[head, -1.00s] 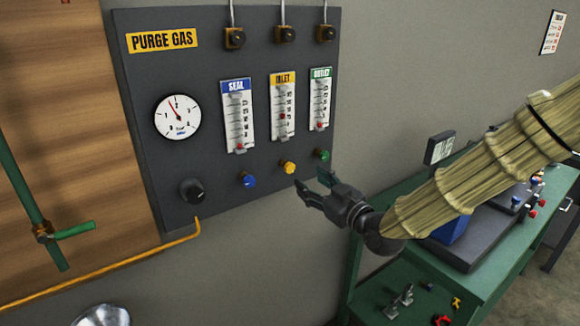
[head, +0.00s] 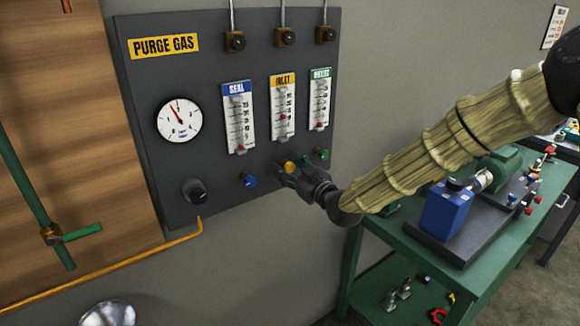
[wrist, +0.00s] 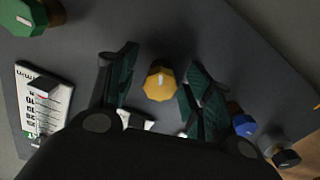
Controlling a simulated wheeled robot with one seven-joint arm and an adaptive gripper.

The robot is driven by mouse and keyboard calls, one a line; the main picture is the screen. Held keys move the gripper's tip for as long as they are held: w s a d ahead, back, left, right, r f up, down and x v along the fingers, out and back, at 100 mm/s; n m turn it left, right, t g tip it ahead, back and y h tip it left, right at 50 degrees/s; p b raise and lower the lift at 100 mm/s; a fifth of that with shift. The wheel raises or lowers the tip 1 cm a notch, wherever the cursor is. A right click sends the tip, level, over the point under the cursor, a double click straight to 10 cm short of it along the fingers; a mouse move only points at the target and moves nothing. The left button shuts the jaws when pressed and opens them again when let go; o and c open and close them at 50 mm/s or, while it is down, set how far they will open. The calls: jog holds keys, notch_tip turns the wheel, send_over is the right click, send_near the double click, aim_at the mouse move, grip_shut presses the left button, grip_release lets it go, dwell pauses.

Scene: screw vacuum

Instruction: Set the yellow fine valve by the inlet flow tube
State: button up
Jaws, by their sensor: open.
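The yellow fine valve (head: 289,167) is a small knob low on the dark panel, below the inlet flow tube (head: 282,108), which has a yellow label and a red float. My gripper (head: 284,173) is at the yellow knob in the head view and hides part of it. In the wrist view the yellow knob (wrist: 160,82) shows between my two open fingers (wrist: 152,84), with a gap to each side. I cannot tell how deep the knob sits between them.
The blue knob (head: 249,180) is left of my gripper and the green knob (head: 322,154) is right of it, both close. A black knob (head: 194,190) and a gauge (head: 179,120) are farther left. A green bench (head: 375,232) stands at the right.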

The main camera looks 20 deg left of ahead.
jog(key=c, duration=1.1)
jog(key=shift+o, duration=0.2)
jog(key=shift+f+m+b, duration=0.2)
jog(key=shift+m+b, duration=0.65)
jog(key=shift+m, duration=0.15)
jog(key=shift+r+m+b, duration=0.2)
jog(key=shift+m+b, duration=0.3)
jog(key=shift+m, duration=0.8)
jog(key=o, duration=1.1)
jog(key=shift+c, duration=0.2)
jog(key=v, duration=1.2)
